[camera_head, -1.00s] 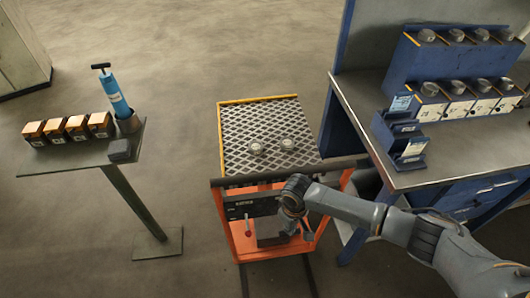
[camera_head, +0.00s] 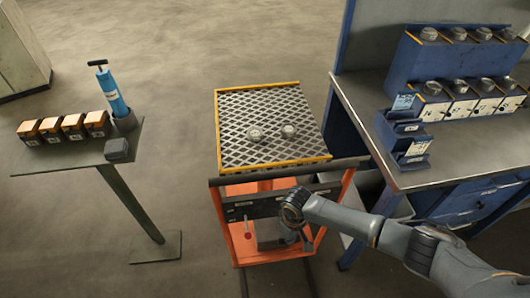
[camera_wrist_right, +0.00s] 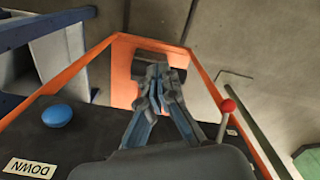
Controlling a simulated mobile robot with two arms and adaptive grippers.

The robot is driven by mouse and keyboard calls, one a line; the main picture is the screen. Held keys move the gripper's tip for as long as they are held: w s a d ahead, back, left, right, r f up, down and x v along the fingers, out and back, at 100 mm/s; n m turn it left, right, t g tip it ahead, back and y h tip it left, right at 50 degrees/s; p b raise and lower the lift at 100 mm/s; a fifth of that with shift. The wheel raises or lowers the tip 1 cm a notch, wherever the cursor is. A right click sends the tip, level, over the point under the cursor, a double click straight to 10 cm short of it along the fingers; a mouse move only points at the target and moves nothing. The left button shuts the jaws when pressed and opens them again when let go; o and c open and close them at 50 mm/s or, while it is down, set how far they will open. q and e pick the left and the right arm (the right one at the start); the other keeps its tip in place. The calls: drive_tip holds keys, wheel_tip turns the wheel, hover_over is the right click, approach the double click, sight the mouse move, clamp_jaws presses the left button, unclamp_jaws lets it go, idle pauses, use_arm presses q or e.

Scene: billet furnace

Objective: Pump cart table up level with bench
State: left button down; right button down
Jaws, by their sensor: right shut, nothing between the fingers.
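The cart has a diamond-plate table (camera_head: 245,115) with yellow edging, held above its orange frame (camera_head: 230,245). The bench (camera_head: 365,105) stands to its right; I cannot tell exactly whether the two tops are level. My right gripper (camera_wrist_right: 152,82) is shut and empty, low at the cart's front, inside the orange frame in the wrist view. In that view a red-knobbed lever (camera_wrist_right: 227,106) is right of the fingers, and a blue button (camera_wrist_right: 57,115) with a DOWN label (camera_wrist_right: 28,168) is to the left. The red knob also shows in the head view (camera_head: 248,236). My left gripper is out of view.
A side stand (camera_head: 70,155) at left holds several orange-topped boxes (camera_head: 73,124) and a blue pump-like cylinder (camera_head: 111,94). A blue rack (camera_head: 470,75) stands on the bench. The floor between stand and cart is clear.

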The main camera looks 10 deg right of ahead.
wheel_tip(320, 180, up, 8)
drive_tip(key=p, duration=0.8)
drive_tip(key=shift+w, duration=0.3)
drive_tip(key=shift+s+f+b, duration=0.25)
drive_tip(key=shift+f+b, duration=1.1)
drive_tip(key=shift+f, duration=0.75)
drive_tip(key=shift+s+f+b, duration=0.2)
drive_tip(key=shift+f+b, duration=1.15)
drive_tip(key=shift+f, duration=0.7)
drive_tip(key=shift+r, duration=0.1)
drive_tip(key=r+p, duration=0.6)
drive_tip(key=shift+w+d, duration=0.1)
drive_tip(key=shift+w, duration=0.15)
drive_tip(key=shift+w+r+p, duration=0.15)
drive_tip(key=shift+r+p, duration=0.2)
drive_tip(key=shift+r, duration=0.75)
